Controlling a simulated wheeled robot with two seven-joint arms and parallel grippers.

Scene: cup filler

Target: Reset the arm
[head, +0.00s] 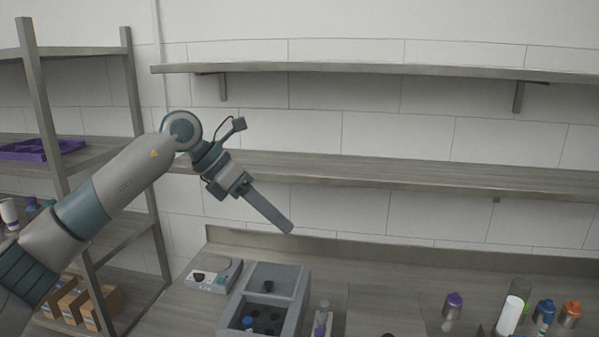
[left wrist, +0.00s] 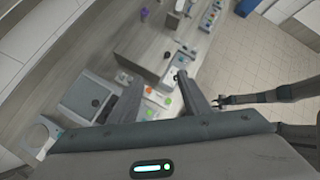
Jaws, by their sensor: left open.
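My left arm comes in from the left in the head view. My left gripper (head: 288,228) is held up in the air in front of the lower wall shelf, above the counter. It points down to the right and is seen nearly side-on. Its fingers are apart and nothing shows between them. In the left wrist view the left gripper (left wrist: 152,88) shows its fingers apart over the counter. What looks like my right gripper (left wrist: 226,101) shows small at the right of that view; its jaws are too small to judge.
On the counter stand a grey device (head: 212,274), a grey bin (head: 232,312) with dark items, and a purple-capped bottle (head: 453,305). A white cylinder (head: 508,316) and an orange-capped container (head: 570,313) are at the right. A shelf rack (head: 75,200) stands left. Wall shelves (head: 380,172) run behind.

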